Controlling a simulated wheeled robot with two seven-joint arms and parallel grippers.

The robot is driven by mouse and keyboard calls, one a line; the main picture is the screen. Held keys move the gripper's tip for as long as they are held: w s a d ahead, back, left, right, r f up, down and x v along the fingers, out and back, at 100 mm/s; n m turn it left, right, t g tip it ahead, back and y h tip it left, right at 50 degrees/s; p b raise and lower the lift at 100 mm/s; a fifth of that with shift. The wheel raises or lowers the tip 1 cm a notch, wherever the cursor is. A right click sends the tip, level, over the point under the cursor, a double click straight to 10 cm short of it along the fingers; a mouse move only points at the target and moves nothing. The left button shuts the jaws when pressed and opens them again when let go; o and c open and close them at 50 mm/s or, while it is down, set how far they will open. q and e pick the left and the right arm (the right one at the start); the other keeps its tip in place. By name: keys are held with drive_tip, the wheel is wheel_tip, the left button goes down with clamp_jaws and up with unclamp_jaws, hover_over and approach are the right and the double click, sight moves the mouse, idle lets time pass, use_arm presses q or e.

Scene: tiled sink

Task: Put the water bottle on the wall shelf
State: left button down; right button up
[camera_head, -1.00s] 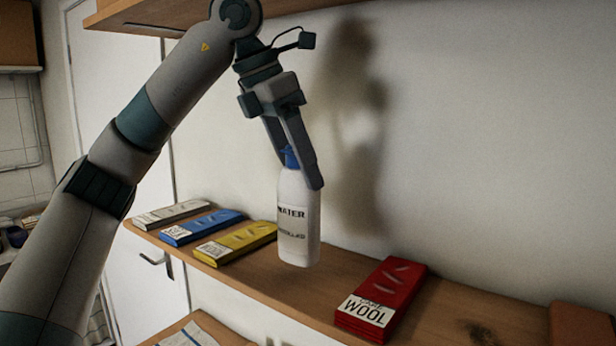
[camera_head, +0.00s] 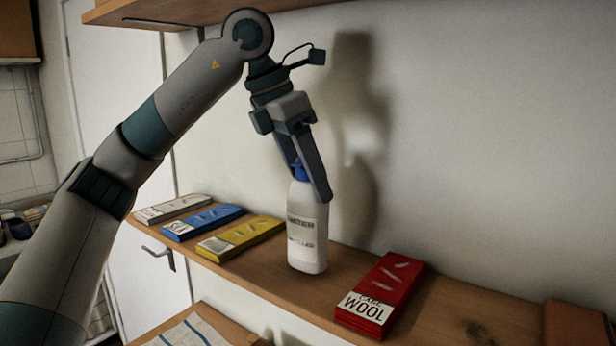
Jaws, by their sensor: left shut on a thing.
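The water bottle (camera_head: 307,240) is white with a blue cap and a dark printed label. It is upright at the wall shelf (camera_head: 262,271), between the yellow box and the red box. Its base appears at or just above the board; I cannot tell if it touches. My left gripper (camera_head: 312,183) comes down from above and is shut on the bottle near its cap and neck. The fingers hide part of the cap. My right gripper is not in view.
White, blue (camera_head: 203,222) and yellow (camera_head: 240,238) flat boxes lie on the shelf's left part. A red wool box (camera_head: 382,294) lies right of the bottle. A brown block (camera_head: 575,325) is at the far right. Another shelf (camera_head: 150,10) is overhead. Bare board separates red box and block.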

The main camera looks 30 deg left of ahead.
use_arm(q)
drive_tip(key=shift+f, duration=0.55)
drive_tip(key=c, duration=0.6)
unclamp_jaws()
drive_tip(key=shift+c, duration=0.2)
